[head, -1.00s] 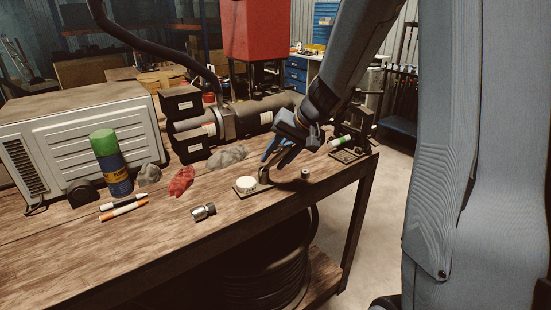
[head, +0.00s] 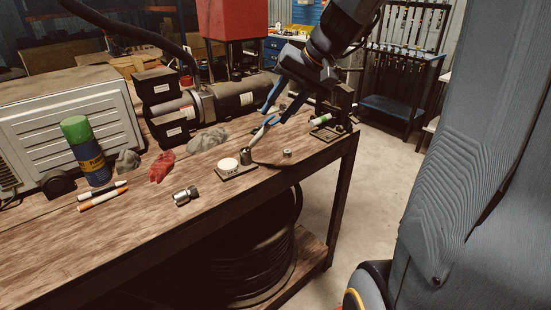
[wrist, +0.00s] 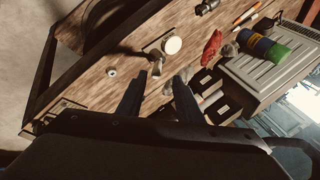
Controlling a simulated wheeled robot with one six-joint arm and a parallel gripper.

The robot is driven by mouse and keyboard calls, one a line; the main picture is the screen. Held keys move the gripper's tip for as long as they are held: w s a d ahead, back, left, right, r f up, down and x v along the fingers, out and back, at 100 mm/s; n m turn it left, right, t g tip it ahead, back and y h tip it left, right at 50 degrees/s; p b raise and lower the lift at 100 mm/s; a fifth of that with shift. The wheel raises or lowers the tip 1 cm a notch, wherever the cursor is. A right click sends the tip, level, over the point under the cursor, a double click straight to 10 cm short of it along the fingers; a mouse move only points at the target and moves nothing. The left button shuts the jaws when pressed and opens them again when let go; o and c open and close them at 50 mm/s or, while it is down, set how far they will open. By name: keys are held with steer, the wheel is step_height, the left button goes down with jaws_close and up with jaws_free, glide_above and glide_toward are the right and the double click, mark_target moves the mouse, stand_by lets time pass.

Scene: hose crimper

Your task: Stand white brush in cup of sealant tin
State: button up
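The sealant tin is a white round tin (head: 228,164) on a small dark plate (head: 237,172), with a small metal cup (head: 246,155) beside it. A pale, slim brush (head: 260,134) stands in the cup, leaning up and to the right. In the wrist view the cup and brush (wrist: 157,68) show near the white tin (wrist: 172,45). My gripper (head: 273,116) is above the brush's upper end, with its fingers spread. In the wrist view my gripper (wrist: 160,76) is open, with a gap between the fingertips. The brush's lower end is hidden in the cup.
On the wooden bench, a small metal nut (head: 287,154) stands right of the cup. A hose fitting (head: 185,196), red rag (head: 161,167), grey rag (head: 208,139), markers (head: 102,196) and spray can (head: 86,153) lie or stand left. A dark bench tool (head: 335,112) stands at the right end.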

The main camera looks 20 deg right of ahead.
steer(key=s+a+f+n+g+h, duration=0.2)
steer(key=s+a+f, duration=0.1)
steer(key=s+f, duration=0.5)
steer(key=s+a+f+n+g+h, duration=0.2)
steer(key=s+a+f, duration=0.1)
steer(key=s+f, duration=0.4)
step_height(320, 180, down, 2)
steer(key=shift+s+a+f+n, duration=0.25)
steer(key=shift+s+a+n, duration=0.05)
steer(key=shift+s, duration=0.05)
steer(key=shift+c, duration=0.2)
